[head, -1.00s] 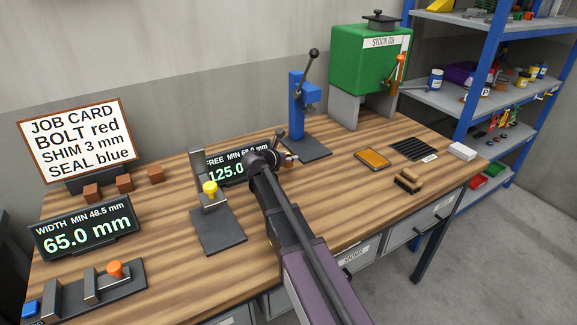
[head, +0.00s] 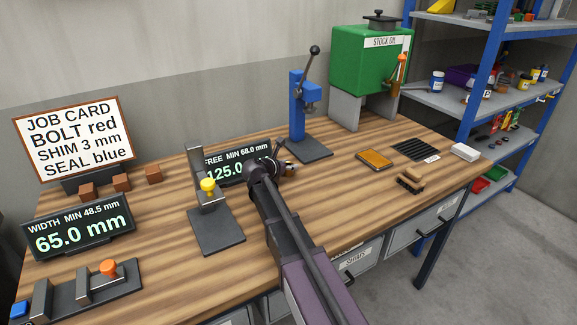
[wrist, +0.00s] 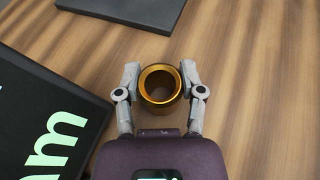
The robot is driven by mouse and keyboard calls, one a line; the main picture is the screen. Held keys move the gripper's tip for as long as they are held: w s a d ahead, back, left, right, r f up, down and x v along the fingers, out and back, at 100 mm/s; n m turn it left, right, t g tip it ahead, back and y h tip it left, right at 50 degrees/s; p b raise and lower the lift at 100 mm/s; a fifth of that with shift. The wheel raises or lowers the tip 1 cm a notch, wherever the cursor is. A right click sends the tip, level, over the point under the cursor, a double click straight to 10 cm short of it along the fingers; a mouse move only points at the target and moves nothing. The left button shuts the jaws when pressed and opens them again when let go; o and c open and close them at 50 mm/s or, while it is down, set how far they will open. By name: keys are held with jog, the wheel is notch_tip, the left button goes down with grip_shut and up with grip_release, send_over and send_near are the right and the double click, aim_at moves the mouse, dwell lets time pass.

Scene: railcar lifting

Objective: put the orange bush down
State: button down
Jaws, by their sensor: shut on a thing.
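The orange bush (wrist: 151,98), a short golden-orange ring with an open bore, is upright in the wrist view between the two grey fingers. My gripper (wrist: 160,76) is shut on it from both sides. Bare wood of the bench (wrist: 240,70) lies beneath; I cannot tell whether the bush touches it. In the head view my gripper (head: 283,162) is at the right end of the FREE display, in front of the blue press (head: 297,110); my arm mostly hides the bush there.
The FREE display (wrist: 40,120) is close on the left in the wrist view. A dark plate edge (wrist: 125,10) lies beyond. An orange tray (head: 375,159) lies right; bare bench lies between.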

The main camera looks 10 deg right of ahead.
jog(key=shift+c, duration=1)
grip_release()
jog(key=shift+r, duration=0.15)
jog(key=shift+p+v, duration=1.6)
jog(key=shift+v, duration=2.15)
